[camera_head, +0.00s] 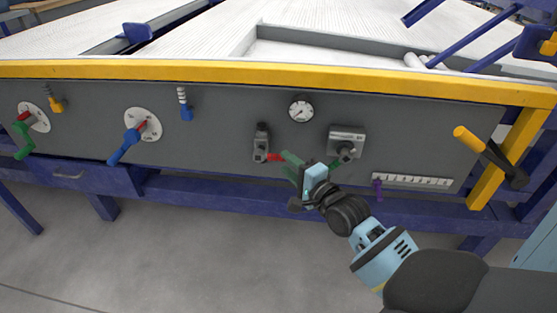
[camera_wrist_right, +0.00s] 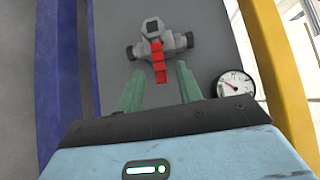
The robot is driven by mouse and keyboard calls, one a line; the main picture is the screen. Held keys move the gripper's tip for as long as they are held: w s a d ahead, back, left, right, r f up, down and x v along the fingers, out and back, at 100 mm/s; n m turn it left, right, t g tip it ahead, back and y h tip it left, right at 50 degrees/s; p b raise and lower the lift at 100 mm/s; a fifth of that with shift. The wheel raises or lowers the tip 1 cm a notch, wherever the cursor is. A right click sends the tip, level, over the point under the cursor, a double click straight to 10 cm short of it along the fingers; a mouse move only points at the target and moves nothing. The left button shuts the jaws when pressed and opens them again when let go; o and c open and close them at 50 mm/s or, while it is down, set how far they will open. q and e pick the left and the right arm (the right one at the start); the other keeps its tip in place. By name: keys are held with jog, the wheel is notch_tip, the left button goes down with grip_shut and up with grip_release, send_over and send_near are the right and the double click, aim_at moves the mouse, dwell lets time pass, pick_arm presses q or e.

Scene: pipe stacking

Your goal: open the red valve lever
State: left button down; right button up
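The red valve lever (camera_head: 274,157) sits on a grey valve body (camera_head: 262,143) on the front of the grey panel. In the right wrist view the red lever (camera_wrist_right: 158,60) points from the grey valve body (camera_wrist_right: 154,30) toward my gripper. My right gripper (camera_head: 290,164) is just right of the lever in the head view. Its two green fingers (camera_wrist_right: 160,85) are spread apart, with the lever's end in line with the gap between them. Nothing is held between them. Whether a finger touches the lever cannot be told. My left gripper is not in view.
A pressure gauge (camera_head: 301,110) and a grey switch box (camera_head: 347,138) are close by on the panel. A blue lever (camera_head: 126,145) and a green lever (camera_head: 22,138) are at the left. A yellow-handled crank (camera_head: 468,139) sticks out at the right. A yellow rail (camera_head: 200,70) runs above.

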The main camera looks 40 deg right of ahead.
aim_at(282, 160)
jog(key=shift+w+d+b, duration=0.2)
jog(key=shift+w+b, duration=0.45)
jog(key=shift+w, duration=1.45)
grip_shut()
